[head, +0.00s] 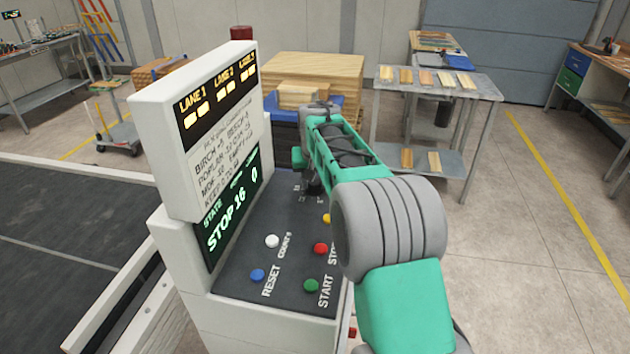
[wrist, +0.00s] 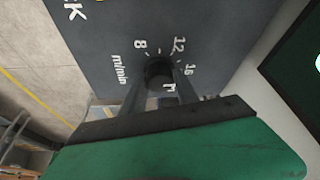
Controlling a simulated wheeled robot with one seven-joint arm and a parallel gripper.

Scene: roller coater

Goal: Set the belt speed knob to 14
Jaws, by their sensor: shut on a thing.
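The belt speed knob (wrist: 158,70) is a dark round knob on the grey panel, with a scale printed 8, 12, 16 and m/min around it. My gripper (wrist: 160,88) is shut on the knob, one finger on each side. The knob's pointer is not clear behind the fingers. In the head view my gripper (head: 314,186) is at the far end of the sloped panel (head: 245,282), and my arm hides the knob. The display (head: 228,212) reads STOP, 16 and 0.
The panel also bears a white button (head: 272,241), a blue RESET button (head: 257,275), a green START button (head: 311,285), a red button (head: 320,248) and a yellow one (head: 327,218), close to my arm. A lane sign (head: 215,95) rises at the left. Floor is clear at the right.

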